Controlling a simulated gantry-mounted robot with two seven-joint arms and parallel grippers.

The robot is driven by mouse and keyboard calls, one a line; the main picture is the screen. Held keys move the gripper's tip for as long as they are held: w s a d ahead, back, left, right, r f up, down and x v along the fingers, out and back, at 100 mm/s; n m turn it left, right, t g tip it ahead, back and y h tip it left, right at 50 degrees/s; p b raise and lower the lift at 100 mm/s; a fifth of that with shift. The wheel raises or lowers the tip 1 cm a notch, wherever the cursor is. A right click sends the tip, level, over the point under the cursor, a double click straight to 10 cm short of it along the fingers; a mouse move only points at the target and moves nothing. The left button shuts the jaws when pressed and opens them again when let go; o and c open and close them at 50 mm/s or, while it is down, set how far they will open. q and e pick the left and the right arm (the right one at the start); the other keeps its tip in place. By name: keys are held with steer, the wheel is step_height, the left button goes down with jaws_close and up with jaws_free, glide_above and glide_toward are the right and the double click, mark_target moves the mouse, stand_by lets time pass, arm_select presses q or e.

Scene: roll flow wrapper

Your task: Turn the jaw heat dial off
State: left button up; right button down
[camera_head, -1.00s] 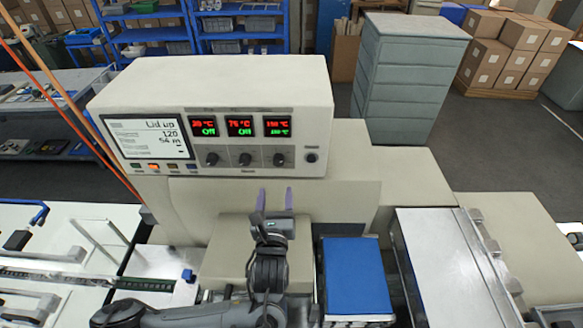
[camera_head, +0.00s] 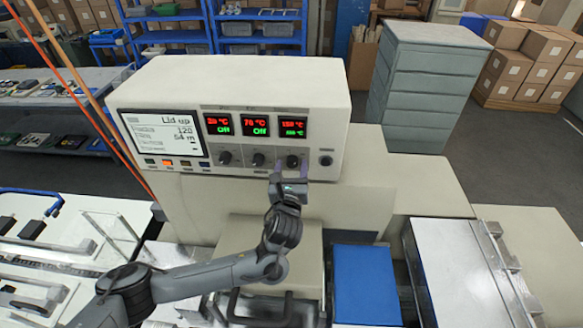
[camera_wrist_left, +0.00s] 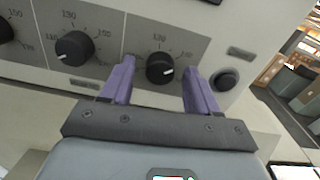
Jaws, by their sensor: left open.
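The control panel has three black dials in a row below three displays. The right dial (camera_head: 292,161) is under the display (camera_head: 293,127) that shows a red reading over a green one, not "Off". My left gripper (camera_head: 289,172) is open, its purple fingers raised in front of the panel. In the left wrist view the right dial (camera_wrist_left: 160,67) sits between the two fingertips, with a gap on each side; contact does not show. The middle dial (camera_wrist_left: 74,47) is left of the left finger. The label naming each dial is too small to read. My right gripper is not visible.
A round black button (camera_wrist_left: 225,79) is close by the right fingertip. The screen (camera_head: 162,135) on the left of the panel reads "Lid up". A blue pad (camera_head: 366,284) and a long metal cover (camera_head: 463,270) are to the right of my arm.

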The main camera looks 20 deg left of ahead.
arm_select(q)
steer(key=shift+w, duration=0.1)
steer(key=shift+c, duration=0.2)
steer(key=c, duration=1)
